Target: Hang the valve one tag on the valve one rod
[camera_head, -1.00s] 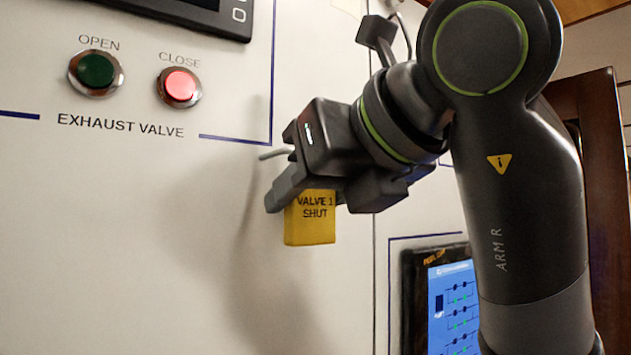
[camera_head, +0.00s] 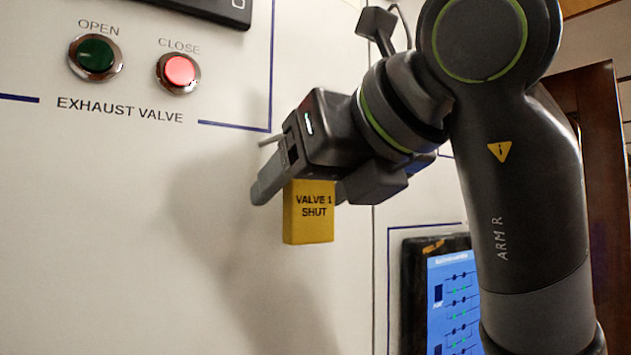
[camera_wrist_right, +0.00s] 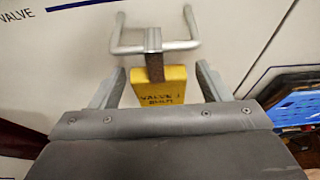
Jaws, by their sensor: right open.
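The valve one tag (camera_head: 309,212) is a yellow block marked "VALVE 1 SHUT". It hangs below my right gripper in the head view and also shows in the right wrist view (camera_wrist_right: 160,92). A grey strap (camera_wrist_right: 153,42) rises from its top and meets the metal valve one rod (camera_wrist_right: 177,45), which has upturned ends. The strap appears to hang over the rod. In the head view only a tip of the rod (camera_head: 269,140) shows. My right gripper (camera_head: 303,192) is open, with a finger on each side of the tag and gaps between. My left gripper is out of view.
The white panel carries the green OPEN button (camera_head: 95,56) and the red CLOSE button (camera_head: 179,71) at upper left. A blue display screen (camera_head: 452,300) is at lower right, behind my right arm. The panel left of the tag is bare.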

